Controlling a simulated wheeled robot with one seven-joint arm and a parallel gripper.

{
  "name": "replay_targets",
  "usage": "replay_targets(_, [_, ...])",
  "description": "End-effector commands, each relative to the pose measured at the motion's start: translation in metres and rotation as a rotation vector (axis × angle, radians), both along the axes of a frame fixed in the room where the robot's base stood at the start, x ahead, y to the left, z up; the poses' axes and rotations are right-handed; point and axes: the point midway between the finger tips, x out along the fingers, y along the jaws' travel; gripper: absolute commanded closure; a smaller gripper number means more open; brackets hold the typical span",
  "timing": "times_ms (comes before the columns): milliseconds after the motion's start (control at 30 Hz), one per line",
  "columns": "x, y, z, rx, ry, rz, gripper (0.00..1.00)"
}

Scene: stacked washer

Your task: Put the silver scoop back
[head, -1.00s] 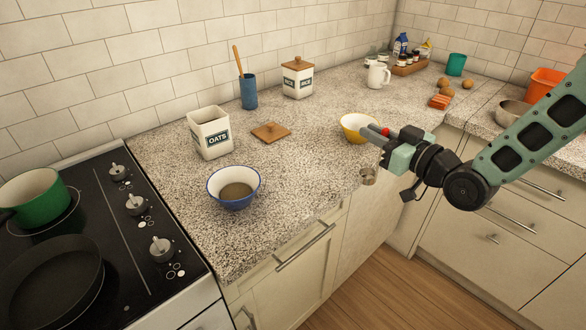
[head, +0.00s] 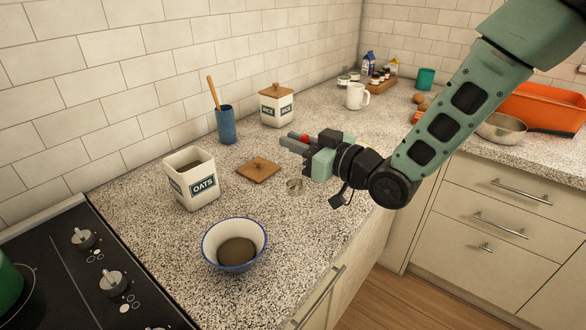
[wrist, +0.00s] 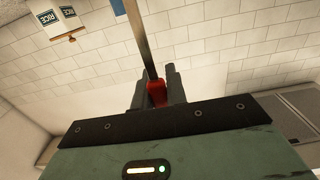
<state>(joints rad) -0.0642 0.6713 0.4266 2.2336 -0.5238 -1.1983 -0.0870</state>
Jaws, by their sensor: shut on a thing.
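My gripper (head: 296,142) is shut on the red end of the silver scoop and holds it above the counter. The scoop's small silver cup (head: 295,186) hangs below the jaws, right of the wooden lid. In the wrist view, the scoop's silver handle (wrist: 141,38) runs from the red part (wrist: 157,93) between the fingers to the top edge; its cup is out of that view. The white oats canister (head: 191,178) stands uncovered left of my gripper. Its wooden lid (head: 258,170) lies on the counter beside it.
A blue-rimmed bowl (head: 234,245) with brown contents stands near the front edge. A blue crock (head: 226,126) with a wooden utensil and a lidded rice canister (head: 277,107) stand near the wall. The stove (head: 75,265) is at left. A white mug (head: 357,96) stands farther back.

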Motion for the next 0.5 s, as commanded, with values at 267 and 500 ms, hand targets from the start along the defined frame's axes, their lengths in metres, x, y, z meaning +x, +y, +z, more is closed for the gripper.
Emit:
replay_targets(267, [-0.001, 0.000, -0.030, -0.001, 0.003, 0.002, 1.00])
replay_targets(500, [0.000, 0.000, -0.051, 0.000, -0.002, 0.000, 1.00])
